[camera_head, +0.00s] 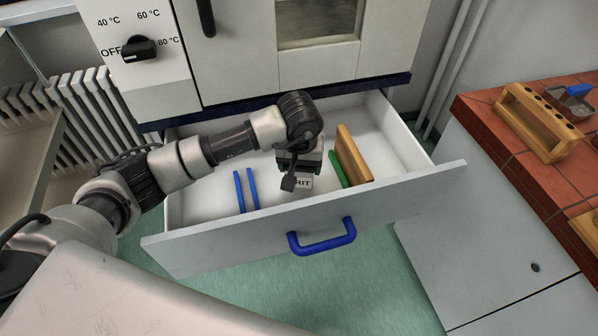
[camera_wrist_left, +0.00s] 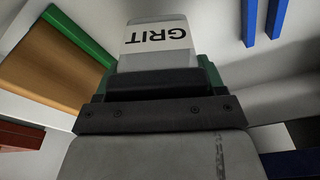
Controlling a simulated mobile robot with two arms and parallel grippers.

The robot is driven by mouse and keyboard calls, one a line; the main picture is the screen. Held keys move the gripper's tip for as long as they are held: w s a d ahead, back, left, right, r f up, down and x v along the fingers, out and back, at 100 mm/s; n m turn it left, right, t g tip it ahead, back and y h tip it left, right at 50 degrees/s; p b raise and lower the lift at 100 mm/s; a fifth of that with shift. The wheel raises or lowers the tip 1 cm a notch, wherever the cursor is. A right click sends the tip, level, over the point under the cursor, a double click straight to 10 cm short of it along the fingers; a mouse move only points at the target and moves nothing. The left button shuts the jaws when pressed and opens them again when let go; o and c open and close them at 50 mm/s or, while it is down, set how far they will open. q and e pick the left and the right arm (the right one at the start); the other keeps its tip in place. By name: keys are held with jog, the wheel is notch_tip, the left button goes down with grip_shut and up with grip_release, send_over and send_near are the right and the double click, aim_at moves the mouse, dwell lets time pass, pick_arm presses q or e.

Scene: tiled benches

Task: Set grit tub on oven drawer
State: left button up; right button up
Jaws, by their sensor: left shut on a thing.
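The grit tub (camera_head: 304,182) is a small pale container with a "GRIT" label. It also shows in the left wrist view (camera_wrist_left: 157,42). My left gripper (camera_head: 297,172) is shut on it and holds it inside the open oven drawer (camera_head: 205,200). The gripper hides much of the tub in the head view, and I cannot tell whether the tub touches the drawer floor. The drawer is white inside, with a grey front and a blue handle (camera_head: 322,237). My right gripper is not in view.
In the drawer, a wooden block (camera_head: 354,155) and a green piece (camera_head: 337,170) stand just right of the gripper. Two blue bars (camera_head: 246,190) lie to its left. The drawer's right end is clear. A red tiled bench (camera_head: 490,125) with a wooden rack (camera_head: 538,122) stands at the right.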

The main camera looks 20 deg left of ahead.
aim_at(301, 176)
pick_arm(q)
notch_tip(301, 176, down, 4)
jog(key=shift+r, duration=0.1)
jog(key=shift+f, duration=0.25)
jog(key=o, duration=1)
